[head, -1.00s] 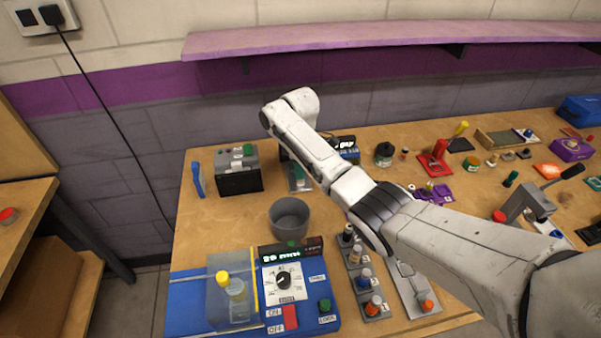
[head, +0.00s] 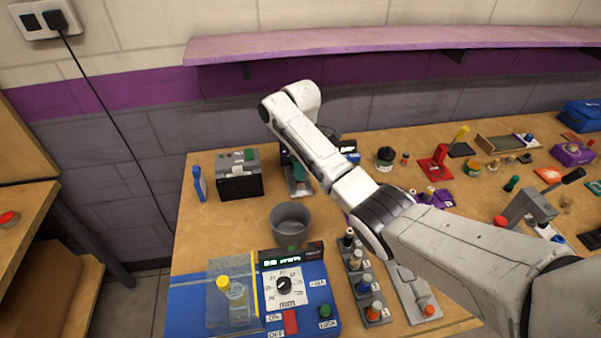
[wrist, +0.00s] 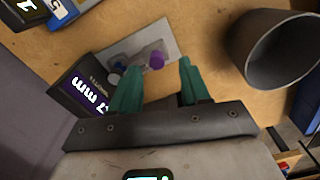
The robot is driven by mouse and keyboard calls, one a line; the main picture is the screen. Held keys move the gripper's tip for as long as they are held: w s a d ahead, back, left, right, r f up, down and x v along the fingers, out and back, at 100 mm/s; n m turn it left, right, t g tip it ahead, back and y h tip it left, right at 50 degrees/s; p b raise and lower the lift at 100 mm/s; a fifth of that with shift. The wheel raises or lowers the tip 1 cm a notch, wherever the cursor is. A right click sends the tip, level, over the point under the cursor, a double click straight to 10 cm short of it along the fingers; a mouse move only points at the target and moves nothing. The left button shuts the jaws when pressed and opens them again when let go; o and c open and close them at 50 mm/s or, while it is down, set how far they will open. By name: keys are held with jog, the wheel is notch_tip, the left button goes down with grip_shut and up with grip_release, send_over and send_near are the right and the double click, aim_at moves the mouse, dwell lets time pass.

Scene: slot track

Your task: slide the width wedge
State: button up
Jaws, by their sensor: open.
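A grey plate (wrist: 135,50) carries a pale sliding-looking part with a purple knob (wrist: 157,60); I take this to be the width wedge unit. A dark box with a lit "mm" display (wrist: 88,88) stands beside it. My gripper (wrist: 160,66) is open, its two teal fingers apart, with the knob in line between the tips in the wrist view. I cannot tell whether the fingers touch it or how high they are. In the head view the plate (head: 299,189) shows at the bench's back left, and my arm hides the knob and most of the gripper.
A grey cup (head: 290,218) stands close to the plate, also in the wrist view (wrist: 262,62). A blue dial panel (head: 325,300) fills the front left. Small bare bench areas lie between.

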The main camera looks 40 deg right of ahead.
notch_tip(320, 180, up, 8)
jog(key=shift+f+b, duration=0.25)
jog(key=shift+b, duration=0.1)
dwell(0.4)
